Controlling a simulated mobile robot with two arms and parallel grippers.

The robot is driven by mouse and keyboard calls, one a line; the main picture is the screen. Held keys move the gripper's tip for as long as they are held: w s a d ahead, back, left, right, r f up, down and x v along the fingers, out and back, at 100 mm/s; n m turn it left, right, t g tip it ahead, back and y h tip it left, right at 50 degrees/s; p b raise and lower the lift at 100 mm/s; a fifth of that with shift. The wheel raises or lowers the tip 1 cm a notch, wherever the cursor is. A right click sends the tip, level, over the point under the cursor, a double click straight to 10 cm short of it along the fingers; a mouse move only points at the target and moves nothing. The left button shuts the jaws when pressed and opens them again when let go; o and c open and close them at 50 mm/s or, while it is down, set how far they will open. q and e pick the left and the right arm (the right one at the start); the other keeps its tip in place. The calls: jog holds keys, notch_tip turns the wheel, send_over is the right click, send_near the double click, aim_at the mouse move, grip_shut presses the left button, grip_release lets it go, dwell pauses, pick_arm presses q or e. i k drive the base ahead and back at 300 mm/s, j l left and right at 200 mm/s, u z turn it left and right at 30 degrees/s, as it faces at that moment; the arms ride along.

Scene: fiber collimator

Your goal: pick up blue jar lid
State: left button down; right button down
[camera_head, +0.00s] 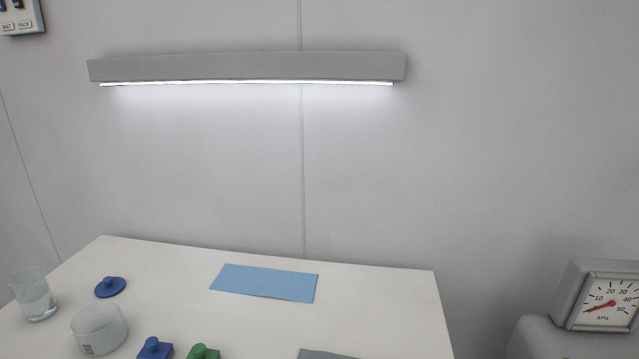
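The blue jar lid (110,288) lies on the white table near its left side. It is a round blue disc with a small knob on top. A clear glass jar (99,329) with a dark label mark stands just in front of it, apart from the lid. Neither of my grippers shows in the head view.
A glass beaker (34,294) stands left of the lid. A blue block (155,348) and a green block (204,352) sit at the front edge of view. A blue sheet (265,282) lies at the back. A kPa gauge (601,300) stands right.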

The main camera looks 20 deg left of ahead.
aim_at(110, 286)
jog(key=u, duration=2.1)
